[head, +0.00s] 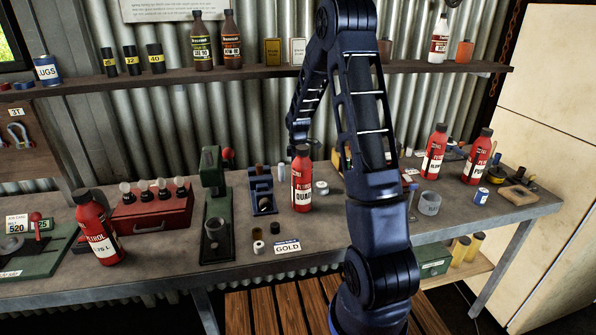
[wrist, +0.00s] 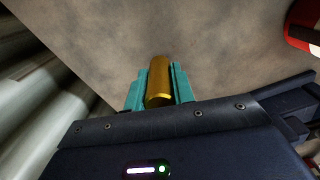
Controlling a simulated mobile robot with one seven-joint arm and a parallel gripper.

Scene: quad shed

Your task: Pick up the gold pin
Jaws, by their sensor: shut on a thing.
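The gold pin (wrist: 159,82), a smooth gold cylinder, is between the teal fingers of my gripper (wrist: 158,88) in the wrist view. The gripper is shut on it, with one finger on each side, and the pin's far end sticks out past the fingertips. A grey mottled surface shows beyond it; I cannot tell how far off it is. In the head view my arm crosses the middle of the bench, and I cannot make out the fingers or the held pin. A white card reading GOLD (head: 287,247) lies at the bench's front edge.
Red bottles stand on the bench (head: 330,232): one mid-bench (head: 301,180), one at left (head: 97,228), two at right. One red bottle (wrist: 304,25) shows top right in the wrist view. A green press (head: 215,205) and blue holder (head: 262,192) stand left of centre. A shelf (head: 240,74) runs behind.

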